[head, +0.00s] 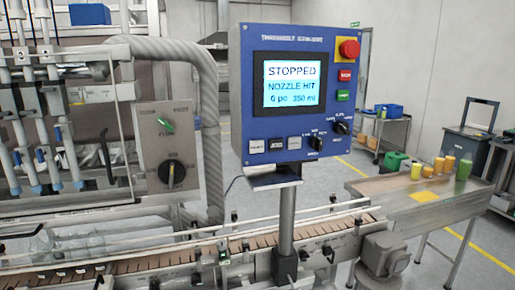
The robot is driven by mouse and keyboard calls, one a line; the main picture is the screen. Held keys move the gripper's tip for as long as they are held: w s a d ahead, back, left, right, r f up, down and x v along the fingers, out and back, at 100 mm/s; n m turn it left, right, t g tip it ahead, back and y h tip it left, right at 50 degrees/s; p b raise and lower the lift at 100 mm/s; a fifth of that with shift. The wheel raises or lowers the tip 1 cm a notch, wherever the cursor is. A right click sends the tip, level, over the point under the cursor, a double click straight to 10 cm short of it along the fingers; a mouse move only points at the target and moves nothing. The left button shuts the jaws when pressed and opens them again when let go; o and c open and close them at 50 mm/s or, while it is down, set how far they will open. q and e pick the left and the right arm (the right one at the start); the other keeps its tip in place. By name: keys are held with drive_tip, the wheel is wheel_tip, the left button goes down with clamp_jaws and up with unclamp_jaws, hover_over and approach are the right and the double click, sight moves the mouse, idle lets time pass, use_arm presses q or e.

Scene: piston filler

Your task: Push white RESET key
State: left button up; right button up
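The blue control panel (245,100) stands on a grey post above the conveyor. Its screen (290,83) reads STOPPED, NOZZLE HIT, 0 pc, 350 ml. Along its lower edge sit three small keys in a row: a white key (256,146) at left, a dark key (275,144) in the middle and a pale grey-white key (294,143) at right. The key labels are too small to read surely, so I cannot tell which pale key is RESET. Neither of my grippers is in view, and nothing covers the keys.
The panel also has a red stop button (348,49), a red key (345,75), a green key (343,95) and black knobs at lower right. A small shelf (272,179) juts out below the keys. The conveyor (190,257) runs below; a steel table (400,193) stands right.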

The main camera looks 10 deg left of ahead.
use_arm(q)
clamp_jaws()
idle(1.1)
